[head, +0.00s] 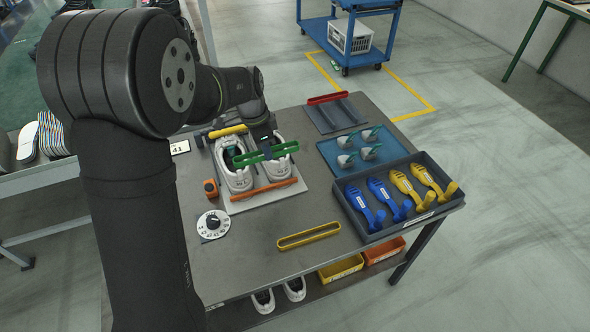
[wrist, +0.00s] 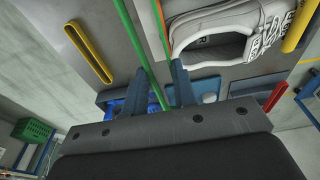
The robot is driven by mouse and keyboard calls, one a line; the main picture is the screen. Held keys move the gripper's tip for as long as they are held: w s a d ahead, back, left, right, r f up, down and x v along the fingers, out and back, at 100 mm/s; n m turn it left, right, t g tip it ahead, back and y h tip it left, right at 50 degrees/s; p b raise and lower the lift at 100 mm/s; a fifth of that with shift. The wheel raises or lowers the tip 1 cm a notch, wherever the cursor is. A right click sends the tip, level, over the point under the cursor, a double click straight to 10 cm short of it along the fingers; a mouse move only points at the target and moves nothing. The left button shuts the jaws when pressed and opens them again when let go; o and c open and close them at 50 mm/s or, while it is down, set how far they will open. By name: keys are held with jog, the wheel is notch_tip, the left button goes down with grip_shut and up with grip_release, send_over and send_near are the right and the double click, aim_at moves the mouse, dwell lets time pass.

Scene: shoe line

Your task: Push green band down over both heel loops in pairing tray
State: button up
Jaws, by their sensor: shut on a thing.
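Two white shoes (head: 238,178) stand side by side on the grey pairing tray (head: 292,192). One shoe's opening (wrist: 207,48) shows in the wrist view. My gripper (head: 266,151) is shut on the green band (head: 284,149) and holds it across the pair, seemingly above the shoe openings. In the wrist view the green band (wrist: 136,42) runs between the two fingers as a long narrow loop, beside the shoe. The heel loops are too small or hidden to make out. I cannot tell whether the band touches them.
An orange bar (head: 262,189) and a yellow bar (head: 228,131) lie at the tray's near and far ends. A yellow loop (head: 309,236) lies on the open table in front. A dark bin of blue and yellow shoe forms (head: 357,231) and a blue mat (head: 329,151) stand right.

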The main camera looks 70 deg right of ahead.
jog(key=shift+w+d+f, duration=0.1)
jog(key=shift+w+f, duration=0.35)
jog(key=shift+f, duration=0.3)
jog(key=shift+w+a+f, duration=0.1)
jog(key=shift+w+f, duration=0.3)
jog(key=shift+f, duration=0.3)
jog(key=shift+w+d+f, duration=0.1)
jog(key=shift+w+f, duration=0.35)
jog(key=shift+f, duration=0.3)
jog(key=shift+f, duration=0.25)
jog(key=o, duration=1)
jog(key=shift+o, duration=0.2)
notch_tip(320, 180, up, 9)
dwell(0.4)
